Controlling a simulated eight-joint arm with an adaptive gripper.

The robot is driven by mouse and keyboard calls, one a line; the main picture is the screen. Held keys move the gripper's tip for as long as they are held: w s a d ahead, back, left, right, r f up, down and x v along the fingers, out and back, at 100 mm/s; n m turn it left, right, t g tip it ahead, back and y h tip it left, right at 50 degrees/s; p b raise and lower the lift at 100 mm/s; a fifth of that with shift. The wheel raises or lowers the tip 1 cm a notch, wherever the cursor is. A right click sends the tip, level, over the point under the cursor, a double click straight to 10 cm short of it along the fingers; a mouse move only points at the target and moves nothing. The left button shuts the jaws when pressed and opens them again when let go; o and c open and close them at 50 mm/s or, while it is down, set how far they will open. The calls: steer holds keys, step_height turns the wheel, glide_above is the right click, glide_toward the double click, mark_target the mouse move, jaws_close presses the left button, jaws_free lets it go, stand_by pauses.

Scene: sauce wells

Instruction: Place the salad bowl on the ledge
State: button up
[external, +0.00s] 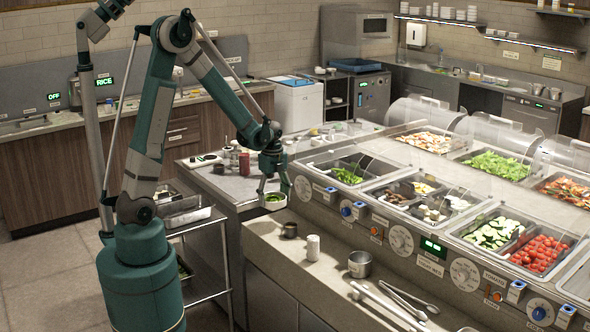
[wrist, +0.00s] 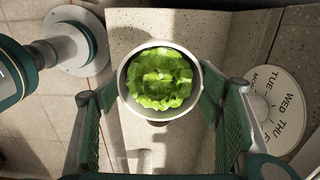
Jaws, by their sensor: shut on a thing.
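The salad bowl (external: 273,204) is a small round bowl filled with green lettuce. It hangs above the far left end of the ledge (external: 325,270), the pale speckled shelf along the front of the sauce and salad counter. My gripper (external: 273,190) points down and is shut on the bowl. In the wrist view, the bowl rim (wrist: 161,117) sits between the two green finger pads of my gripper (wrist: 160,95), upright, with the lettuce inside. The ledge (wrist: 200,35) shows below it. The bowl's underside is hidden in the wrist view.
On the ledge stand a dark cup (external: 289,230), a white shaker (external: 313,248), a metal pot (external: 360,264) and several utensils (external: 390,305). A dial (wrist: 282,105) is close right of my gripper. Bottles stand on the table (external: 230,182) behind.

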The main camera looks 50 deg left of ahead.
mark_target(274, 200)
steer(key=shift+f, duration=2.05)
steer(key=shift+f+b, duration=0.55)
steer(key=shift+f, duration=1.55)
steer(key=shift+f, duration=0.15)
steer(key=o, duration=1)
steer(key=shift+r, duration=0.2)
steer(key=shift+r+p, duration=0.8)
steer(key=shift+r, duration=5.2)
